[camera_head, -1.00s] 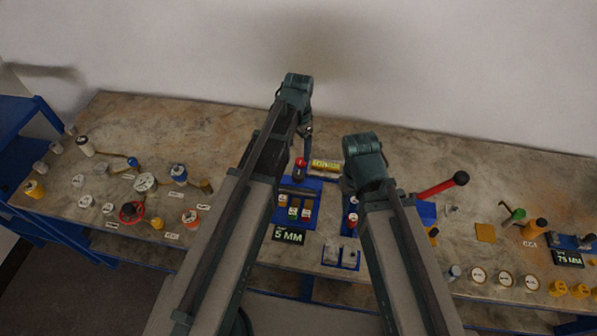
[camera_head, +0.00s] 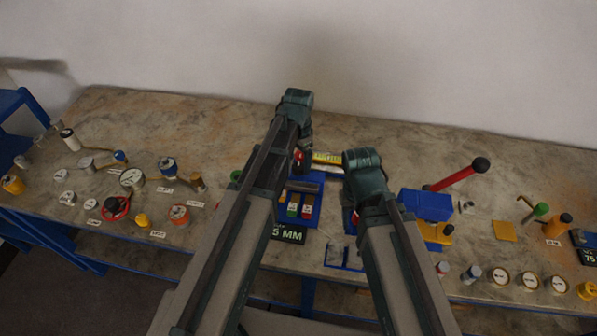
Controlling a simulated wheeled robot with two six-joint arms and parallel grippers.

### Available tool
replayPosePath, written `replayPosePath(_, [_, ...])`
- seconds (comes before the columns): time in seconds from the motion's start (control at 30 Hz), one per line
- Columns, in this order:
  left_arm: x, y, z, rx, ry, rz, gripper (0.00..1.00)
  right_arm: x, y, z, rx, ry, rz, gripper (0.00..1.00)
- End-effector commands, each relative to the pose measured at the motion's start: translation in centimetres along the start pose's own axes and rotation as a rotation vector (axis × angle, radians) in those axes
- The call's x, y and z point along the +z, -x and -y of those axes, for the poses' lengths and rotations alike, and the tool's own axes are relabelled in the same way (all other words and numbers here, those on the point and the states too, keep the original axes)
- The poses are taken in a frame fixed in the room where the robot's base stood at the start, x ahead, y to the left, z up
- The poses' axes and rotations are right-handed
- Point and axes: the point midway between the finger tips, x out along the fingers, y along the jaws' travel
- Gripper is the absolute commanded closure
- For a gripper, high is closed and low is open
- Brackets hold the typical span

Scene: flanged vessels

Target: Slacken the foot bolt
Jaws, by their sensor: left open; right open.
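I cannot pick out the foot bolt; it is hidden or too small to tell. My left gripper (camera_head: 303,140) hangs from its wrist over the middle of the bench, close to a red-topped piece and a yellow-labelled cylinder (camera_head: 327,158). My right gripper (camera_head: 351,198) is mostly hidden behind its own wrist and forearm, near the blue tray with coloured pieces. Both are open, and I see nothing held in either. A lever with a red grip (camera_head: 458,175) and black knob rises right of my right arm, beside a blue box (camera_head: 426,205).
The bench (camera_head: 400,140) carries a blue tray (camera_head: 303,184), a "5 MM" display (camera_head: 289,234), gauges (camera_head: 132,178) and a red handwheel (camera_head: 115,208) at left, and a green-topped piece (camera_head: 541,209) and dials (camera_head: 500,278) at right. The back strip is clear.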

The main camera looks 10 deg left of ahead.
Motion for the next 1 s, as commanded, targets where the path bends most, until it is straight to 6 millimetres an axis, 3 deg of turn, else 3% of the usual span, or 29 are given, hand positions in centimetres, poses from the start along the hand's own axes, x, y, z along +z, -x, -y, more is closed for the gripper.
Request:
replayPosePath(0.03, [0.00, -1.15, 0.00, 0.000, 0.000, 0.000, 0.16, -0.07, -1.14, 0.11, 0.000, 0.000, 0.000, 0.50])
replayPosePath(0.1, [0.00, -1.59, 0.00, 0.000, 0.000, 0.000, 0.16, -0.09, -1.58, 0.15, 0.000, 0.000, 0.000, 0.50])
replayPosePath(0.47, [0.00, -1.73, 0.00, 0.000, 0.000, 0.000, 0.16, -0.10, -1.72, 0.16, 0.000, 0.000, 0.000, 0.50])
replayPosePath(0.93, [0.00, -1.74, 0.01, 0.000, 0.000, 0.000, 0.99, -0.10, -1.73, 0.16, 0.000, 0.000, 0.000, 0.50])
replayPosePath(1.0, [0.00, -1.74, 0.00, 0.000, 0.001, 0.000, 1.00, -0.10, -1.73, 0.16, 0.000, 0.000, 0.000, 0.50])
